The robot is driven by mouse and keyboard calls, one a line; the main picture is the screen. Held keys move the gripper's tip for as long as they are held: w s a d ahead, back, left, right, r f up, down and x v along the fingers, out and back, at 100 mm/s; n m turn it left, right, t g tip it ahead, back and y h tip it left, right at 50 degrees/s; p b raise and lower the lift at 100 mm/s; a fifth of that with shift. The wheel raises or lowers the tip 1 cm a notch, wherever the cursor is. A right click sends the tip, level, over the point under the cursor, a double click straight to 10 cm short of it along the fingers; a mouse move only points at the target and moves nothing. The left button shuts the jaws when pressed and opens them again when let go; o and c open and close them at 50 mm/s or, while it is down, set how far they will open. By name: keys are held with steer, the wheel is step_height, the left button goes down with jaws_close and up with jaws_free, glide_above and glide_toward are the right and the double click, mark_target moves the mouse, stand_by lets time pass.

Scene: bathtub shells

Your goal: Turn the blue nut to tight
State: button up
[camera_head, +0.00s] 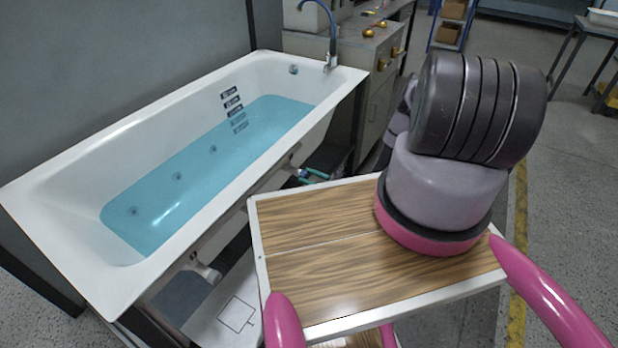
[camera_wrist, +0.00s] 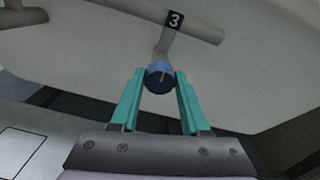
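The blue nut (camera_wrist: 160,77) sits at the lower end of a short grey pipe stub under the tub. In the wrist view, a black label with a white "3" is on the pipe just above it. In the head view, my gripper (camera_head: 312,175) is small, under the tub's right side; the nut cannot be made out there.
The white bathtub (camera_head: 200,130) holds blue water and overhangs the pipes. A grey pipe (camera_wrist: 195,26) runs close above the nut. A white panel (camera_head: 228,312) lies below the tub. Floor to the right is open.

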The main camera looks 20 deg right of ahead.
jaws_close()
steer(key=shift+m, duration=0.3)
steer(key=m, duration=0.3)
steer(key=shift+m, duration=0.3)
steer(key=m, duration=0.4)
steer(key=shift+d+m, duration=0.1)
steer(key=shift+m, duration=0.2)
steer(key=m, duration=0.4)
steer(key=shift+f, duration=0.1)
steer(key=m, duration=0.5)
